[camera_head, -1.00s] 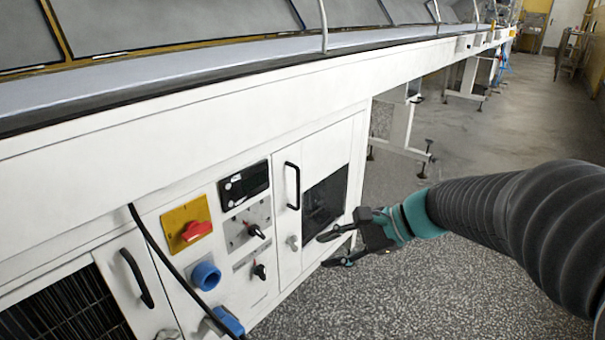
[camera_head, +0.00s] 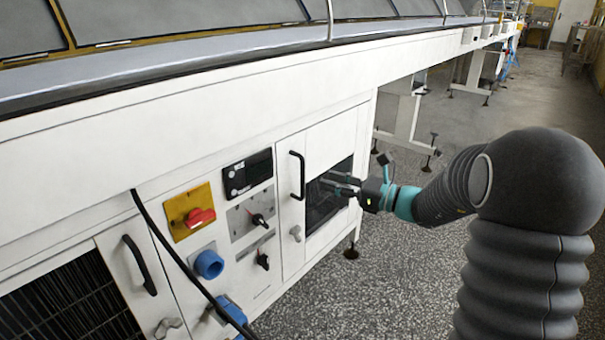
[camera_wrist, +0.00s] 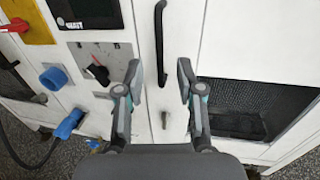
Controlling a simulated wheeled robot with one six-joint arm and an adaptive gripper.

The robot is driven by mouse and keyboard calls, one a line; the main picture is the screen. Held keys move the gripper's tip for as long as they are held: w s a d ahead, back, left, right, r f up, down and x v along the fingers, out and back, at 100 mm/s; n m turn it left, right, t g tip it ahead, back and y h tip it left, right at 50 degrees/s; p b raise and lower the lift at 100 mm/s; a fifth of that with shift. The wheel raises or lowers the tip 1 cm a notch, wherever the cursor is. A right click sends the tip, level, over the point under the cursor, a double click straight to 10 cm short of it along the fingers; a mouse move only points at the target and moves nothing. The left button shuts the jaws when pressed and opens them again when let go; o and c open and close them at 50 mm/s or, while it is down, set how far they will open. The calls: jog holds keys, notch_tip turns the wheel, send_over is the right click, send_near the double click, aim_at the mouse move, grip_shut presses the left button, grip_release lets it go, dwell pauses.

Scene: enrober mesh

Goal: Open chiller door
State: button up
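The chiller door (camera_head: 329,147) is a white panel in the machine's front, with a dark mesh window (camera_head: 322,206). It looks shut. Its black vertical bar handle (camera_head: 297,175) is near its left edge, with a small metal latch (camera_head: 296,233) below. My gripper (camera_head: 338,185) is in front of the window, right of the handle. In the wrist view my gripper (camera_wrist: 160,84) is open and empty, its fingers apart on either side of the handle's line. The handle (camera_wrist: 161,44) shows ahead between the fingertips, its lower end near their level. I cannot tell the remaining depth.
Left of the door are a control display (camera_head: 247,174), black rotary knobs, a red switch on a yellow plate (camera_head: 190,212) and blue sockets (camera_head: 209,264). A black cable (camera_head: 171,250) hangs across the front. Speckled floor (camera_head: 330,300) is clear to the right.

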send_over(303, 196)
jog(key=shift+w+a, duration=0.1)
jog(key=shift+w, duration=0.2)
grip_shut()
